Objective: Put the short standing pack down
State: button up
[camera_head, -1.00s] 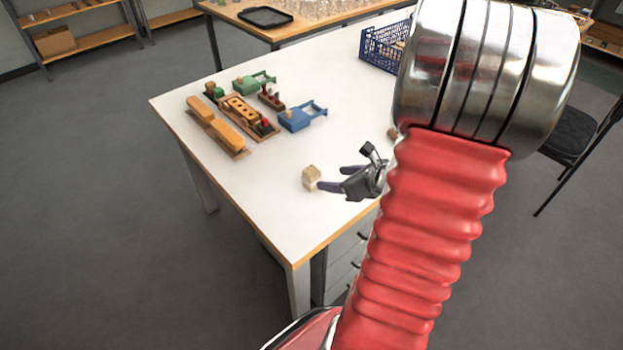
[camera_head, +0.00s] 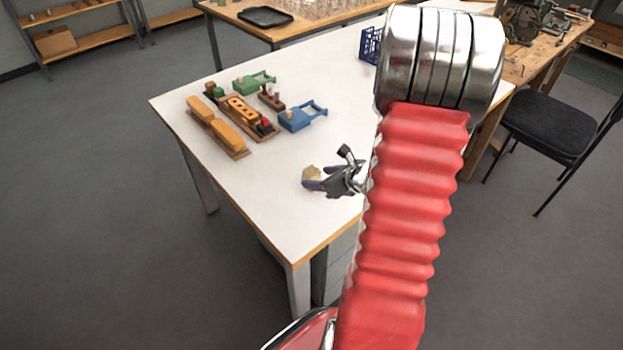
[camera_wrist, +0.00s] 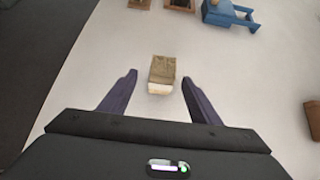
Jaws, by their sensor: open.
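The short pack (camera_head: 311,173) is a small tan block near the middle of the white table. In the wrist view the pack (camera_wrist: 162,74) shows a tan-brown face with a pale band at its near end. My gripper (camera_head: 312,184) is at the pack in the head view and partly covers it. In the wrist view my gripper (camera_wrist: 157,88) is open, one dark finger to each side of the pack's near end, with white table visible between each finger and the pack. I cannot tell whether the pack is lifted off the table.
Wooden blocks on boards (camera_head: 215,128), a green fixture (camera_head: 252,82) and a blue fixture (camera_head: 301,117) stand at the table's far left. A blue crate (camera_head: 370,45) is at the back. A brown block (camera_wrist: 313,118) lies to the right in the wrist view. The front-left tabletop is clear.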

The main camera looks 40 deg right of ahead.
aim_at(317, 177)
jog(key=shift+w+f, duration=0.2)
jog(key=shift+x, duration=2.6)
jog(key=shift+s+d+f, duration=0.1)
jog(key=shift+d, duration=0.1)
jog(key=shift+c, duration=0.5)
jog(key=c, duration=1.1)
jog(key=shift+r, duration=5)
